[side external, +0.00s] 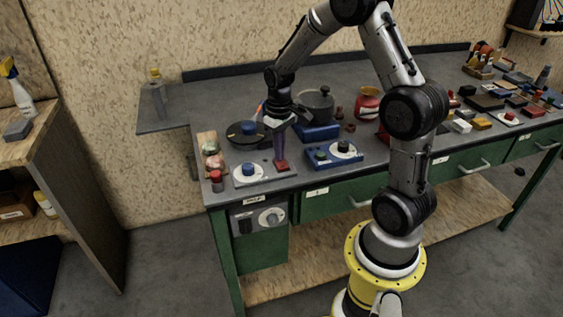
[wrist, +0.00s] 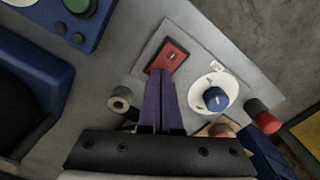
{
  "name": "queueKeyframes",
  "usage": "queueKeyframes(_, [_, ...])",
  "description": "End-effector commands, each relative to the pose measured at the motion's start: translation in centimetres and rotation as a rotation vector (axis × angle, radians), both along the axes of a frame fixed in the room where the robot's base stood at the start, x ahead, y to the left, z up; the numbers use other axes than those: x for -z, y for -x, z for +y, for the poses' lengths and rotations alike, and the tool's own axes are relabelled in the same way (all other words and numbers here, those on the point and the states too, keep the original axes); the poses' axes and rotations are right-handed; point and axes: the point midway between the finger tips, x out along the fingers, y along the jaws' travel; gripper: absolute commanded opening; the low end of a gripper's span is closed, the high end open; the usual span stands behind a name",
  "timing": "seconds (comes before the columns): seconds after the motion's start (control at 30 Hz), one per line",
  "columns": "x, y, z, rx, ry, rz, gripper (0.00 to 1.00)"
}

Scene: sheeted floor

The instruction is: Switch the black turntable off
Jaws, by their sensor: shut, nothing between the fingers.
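The black turntable (side external: 241,139) is a dark round disc with a blue piece on it, at the bench's left end; I cannot make it out in the wrist view. In front of it lies a grey control plate (side external: 244,181) with a red switch (side external: 282,167) and a white dial with a blue knob (side external: 249,169). The wrist view also shows the red switch (wrist: 170,55) and blue knob (wrist: 215,98). My gripper (side external: 280,160) points down with its purple fingers shut and empty. Its tips (wrist: 160,74) are at the red switch's near edge; contact is unclear.
A blue box (side external: 328,160) with a green button and dial stands to the right. Behind it, a dark pot (side external: 316,105) sits on a blue base. A red-capped jar (side external: 216,181) stands left of the plate. The bench's right side is crowded.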

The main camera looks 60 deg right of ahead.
Motion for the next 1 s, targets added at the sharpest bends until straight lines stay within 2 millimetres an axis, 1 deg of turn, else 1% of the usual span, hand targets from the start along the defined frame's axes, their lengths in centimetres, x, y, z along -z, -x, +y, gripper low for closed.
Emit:
queueKeyframes(0.17, [0.3,0.1,0.0,0.000,-0.002,0.004,0.00])
queueKeyframes(0.3, [0.0,0.1,0.0,0.000,-0.001,0.002,0.00])
queueKeyframes(1.0, [-5.0,0.0,0.0,0.000,0.000,0.000,0.00])
